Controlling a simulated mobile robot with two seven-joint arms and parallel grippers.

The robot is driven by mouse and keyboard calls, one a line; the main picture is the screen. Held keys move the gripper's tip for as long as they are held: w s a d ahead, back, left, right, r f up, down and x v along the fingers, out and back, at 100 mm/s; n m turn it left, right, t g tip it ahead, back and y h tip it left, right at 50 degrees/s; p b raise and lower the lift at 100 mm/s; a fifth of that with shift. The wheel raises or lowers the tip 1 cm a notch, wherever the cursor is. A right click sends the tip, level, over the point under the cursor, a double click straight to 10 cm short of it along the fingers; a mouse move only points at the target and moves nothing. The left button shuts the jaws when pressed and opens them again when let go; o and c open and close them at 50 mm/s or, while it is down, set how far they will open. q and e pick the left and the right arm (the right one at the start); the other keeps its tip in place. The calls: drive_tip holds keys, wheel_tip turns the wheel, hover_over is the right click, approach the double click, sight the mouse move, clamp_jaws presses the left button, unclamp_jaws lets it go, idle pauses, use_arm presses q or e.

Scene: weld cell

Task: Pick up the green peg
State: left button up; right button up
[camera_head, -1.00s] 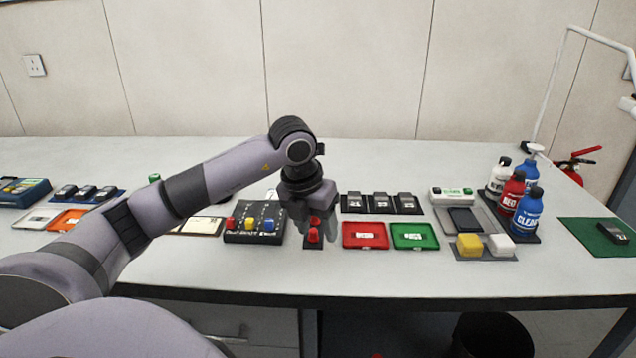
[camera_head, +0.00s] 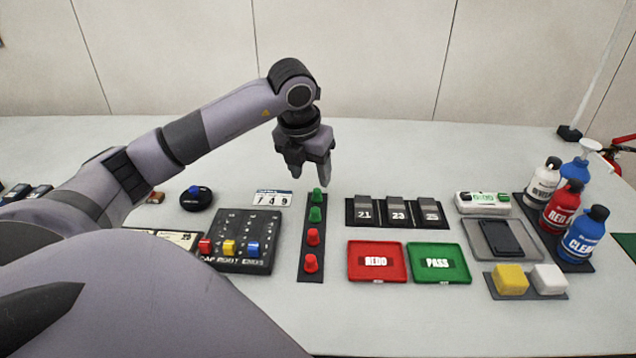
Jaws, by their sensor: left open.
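Two green pegs stand upright in a dark narrow strip (camera_head: 309,255) on the bench: a far green peg (camera_head: 317,195) and a nearer green peg (camera_head: 315,215). Two red pegs stand in the same strip, a middle red peg (camera_head: 313,237) and a near red peg (camera_head: 310,263). My left gripper (camera_head: 310,178) points down with its fingers apart and empty. In the picture it is just above the far green peg. I cannot tell whether a finger touches it. My right gripper is not in view.
Left of the strip is a black switch panel (camera_head: 236,226). Right of it are a red tray (camera_head: 377,277), a green tray (camera_head: 455,250) and a numbered black rack (camera_head: 376,219). Bottles, including a blue one (camera_head: 584,236), stand at the right.

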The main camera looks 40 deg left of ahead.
sight(317, 190)
use_arm(q)
drive_tip(key=shift+w+a+f, duration=0.15)
drive_tip(key=shift+w+a, duration=0.1)
drive_tip(key=shift+w, duration=0.05)
drive_tip(key=x, duration=0.3)
drive_tip(key=p+x, duration=0.1)
drive_tip(key=x, duration=0.2)
drive_tip(key=shift+w+f, duration=0.35)
clamp_jaws()
